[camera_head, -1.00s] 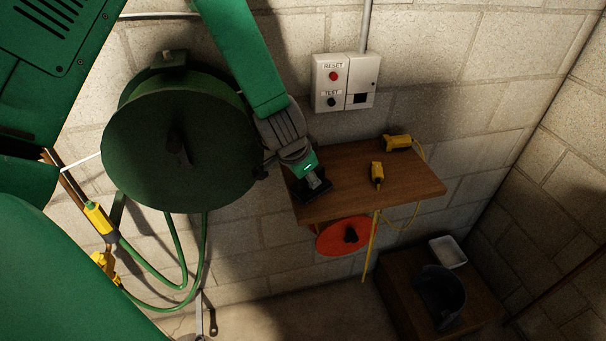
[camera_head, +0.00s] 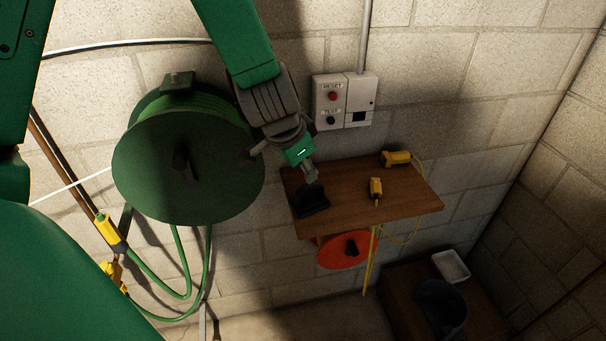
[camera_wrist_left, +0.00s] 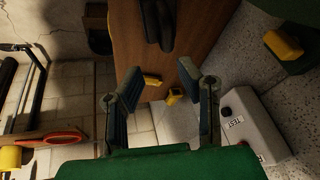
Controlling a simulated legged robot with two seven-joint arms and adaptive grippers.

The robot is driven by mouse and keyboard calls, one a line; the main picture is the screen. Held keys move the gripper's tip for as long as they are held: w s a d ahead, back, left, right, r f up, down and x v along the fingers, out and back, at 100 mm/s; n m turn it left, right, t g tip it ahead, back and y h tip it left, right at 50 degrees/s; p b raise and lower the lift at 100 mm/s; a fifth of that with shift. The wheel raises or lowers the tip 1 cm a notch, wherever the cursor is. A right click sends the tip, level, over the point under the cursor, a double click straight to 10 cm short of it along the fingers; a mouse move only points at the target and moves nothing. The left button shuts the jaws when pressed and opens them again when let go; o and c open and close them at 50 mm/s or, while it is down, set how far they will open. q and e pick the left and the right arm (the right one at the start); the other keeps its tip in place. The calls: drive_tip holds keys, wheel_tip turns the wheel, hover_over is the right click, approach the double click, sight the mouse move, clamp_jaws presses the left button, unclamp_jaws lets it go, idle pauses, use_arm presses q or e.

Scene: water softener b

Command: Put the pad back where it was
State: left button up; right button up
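A dark pad-like object (camera_head: 312,202) lies at the left end of the wooden shelf (camera_head: 350,211). In the left wrist view a dark object that looks like the same pad (camera_wrist_left: 158,25) lies on the wood near the top edge, beyond my fingers. My left gripper (camera_head: 311,176) hangs just above the pad in the head view, apparently clear of it. In the left wrist view my left gripper (camera_wrist_left: 158,85) has its two fingers well apart with nothing between them. My right gripper is not in view.
Two yellow connectors, one near the shelf middle (camera_head: 376,189) and one at the back (camera_head: 397,158), have cords. A green hose reel (camera_head: 190,165) stands close left of my arm. A RESET/TEST box (camera_head: 343,101) is on the wall above. An orange disc (camera_head: 343,252) is below the shelf.

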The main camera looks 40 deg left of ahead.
use_arm(q)
drive_tip(key=s+a+f+n+g+y, duration=0.1)
drive_tip(key=s+a+f+g, duration=0.15)
drive_tip(key=s+f, duration=0.85)
drive_tip(key=s+d+f+n+g+h, duration=0.1)
drive_tip(key=s+d+f, duration=0.2)
drive_tip(key=s+f, duration=0.4)
drive_tip(key=s+d+f+n+g, duration=0.1)
drive_tip(key=s+d+f, duration=0.3)
drive_tip(key=s+f, duration=0.25)
wheel_tip(320, 180, down, 8)
drive_tip(key=b, duration=0.8)
drive_tip(key=shift+s+a, duration=0.2)
drive_tip(key=shift+a, duration=0.25)
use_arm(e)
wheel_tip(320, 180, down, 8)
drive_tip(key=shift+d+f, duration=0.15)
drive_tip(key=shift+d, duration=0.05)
